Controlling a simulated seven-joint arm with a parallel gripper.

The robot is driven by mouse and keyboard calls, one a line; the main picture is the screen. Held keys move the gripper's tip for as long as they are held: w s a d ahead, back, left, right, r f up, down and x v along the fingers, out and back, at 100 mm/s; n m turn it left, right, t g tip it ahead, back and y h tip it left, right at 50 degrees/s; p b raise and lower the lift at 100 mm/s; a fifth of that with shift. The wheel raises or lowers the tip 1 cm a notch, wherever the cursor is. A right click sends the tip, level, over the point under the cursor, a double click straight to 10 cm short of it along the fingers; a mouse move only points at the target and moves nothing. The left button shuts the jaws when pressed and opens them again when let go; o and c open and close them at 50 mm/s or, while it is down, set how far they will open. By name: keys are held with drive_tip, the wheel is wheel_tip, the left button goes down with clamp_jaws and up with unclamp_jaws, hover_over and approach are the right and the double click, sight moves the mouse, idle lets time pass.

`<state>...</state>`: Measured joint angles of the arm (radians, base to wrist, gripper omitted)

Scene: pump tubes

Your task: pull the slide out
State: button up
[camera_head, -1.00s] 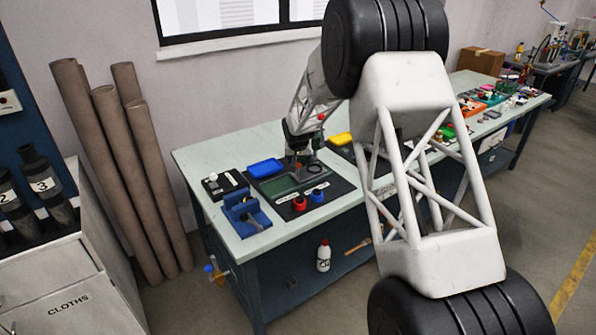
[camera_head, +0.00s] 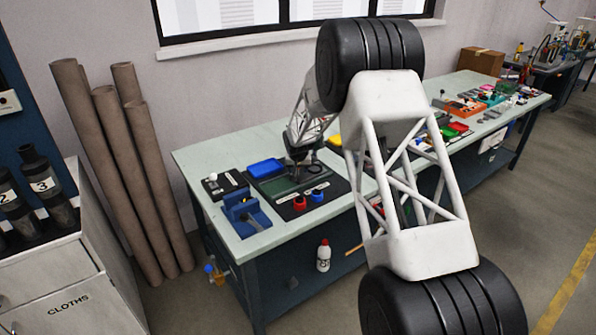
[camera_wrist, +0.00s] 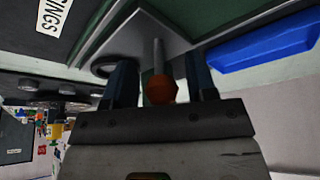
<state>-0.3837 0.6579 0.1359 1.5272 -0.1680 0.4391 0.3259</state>
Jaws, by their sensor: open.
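An orange-brown ball knob (camera_wrist: 160,89) on a thin metal rod (camera_wrist: 158,55) shows in the wrist view, with the rod running up to a grey metal part (camera_wrist: 185,35). I take this to be the slide's handle, but its full shape is not visible. My gripper (camera_wrist: 161,80) is open, with one dark finger on each side of the knob and gaps between. In the head view my gripper (camera_head: 296,176) is low over the dark green-and-black board (camera_head: 335,187) on the bench, and the knob is not clearly visible there.
A blue tray (camera_head: 265,168) lies left of my gripper; it also shows in the wrist view (camera_wrist: 265,47). A red cup (camera_head: 299,204) and a blue cup (camera_head: 317,196) stand in front. A blue vise (camera_head: 243,213) is on the pale bench (camera_head: 192,165) at the left.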

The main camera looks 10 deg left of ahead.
drive_tip(key=shift+w+f, duration=0.25)
drive_tip(key=shift+f, duration=0.4)
clamp_jaws()
drive_tip(key=s+a, duration=0.9)
drive_tip(key=shift+s+a, duration=0.3)
drive_tip(key=shift+a, duration=0.05)
unclamp_jaws()
drive_tip(key=shift+r, duration=0.1)
drive_tip(key=v, duration=0.7)
drive_tip(key=shift+r, duration=0.3)
